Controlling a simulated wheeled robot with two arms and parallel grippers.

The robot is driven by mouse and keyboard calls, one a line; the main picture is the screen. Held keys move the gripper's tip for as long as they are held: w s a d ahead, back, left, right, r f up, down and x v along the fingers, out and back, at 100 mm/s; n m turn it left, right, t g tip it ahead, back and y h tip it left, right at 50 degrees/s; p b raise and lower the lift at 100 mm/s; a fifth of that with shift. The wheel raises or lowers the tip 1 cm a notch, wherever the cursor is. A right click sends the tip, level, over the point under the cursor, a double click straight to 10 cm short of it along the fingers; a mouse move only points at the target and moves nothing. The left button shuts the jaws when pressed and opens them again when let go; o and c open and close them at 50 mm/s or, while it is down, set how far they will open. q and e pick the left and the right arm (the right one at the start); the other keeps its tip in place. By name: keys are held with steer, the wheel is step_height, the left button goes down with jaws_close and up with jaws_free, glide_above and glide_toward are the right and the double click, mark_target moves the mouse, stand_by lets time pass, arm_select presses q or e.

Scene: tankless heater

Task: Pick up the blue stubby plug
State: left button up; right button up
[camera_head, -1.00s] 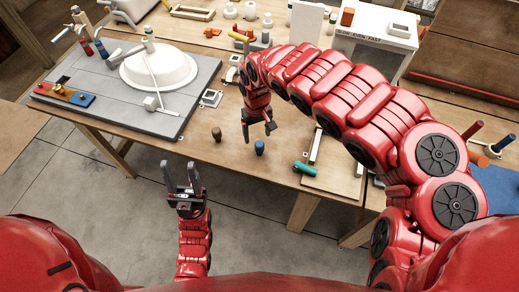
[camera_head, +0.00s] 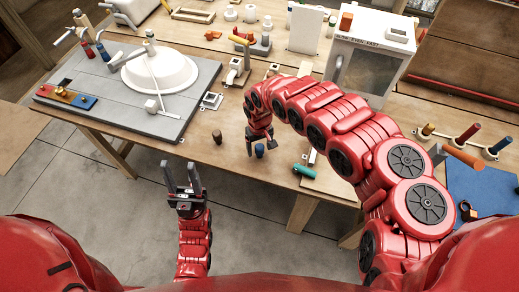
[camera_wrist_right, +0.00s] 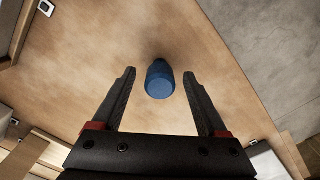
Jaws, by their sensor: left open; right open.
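The blue stubby plug (camera_head: 259,150) stands on the wooden table near its front edge. In the right wrist view the plug (camera_wrist_right: 160,79) shows between and slightly beyond the two fingertips, with a gap on each side. My right gripper (camera_head: 260,148) points down over the plug and is open; its fingers also show in the right wrist view (camera_wrist_right: 159,76). It does not hold the plug. My left gripper (camera_head: 182,176) is open and empty in front of the table, apart from the table's things.
A brown plug (camera_head: 217,136) stands left of the blue one. A teal cylinder (camera_head: 304,171) lies to the right. A grey board with a white basin (camera_head: 160,70) fills the table's left. A white box (camera_head: 368,62) stands at the back right.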

jaws_close()
stand_by(0.4)
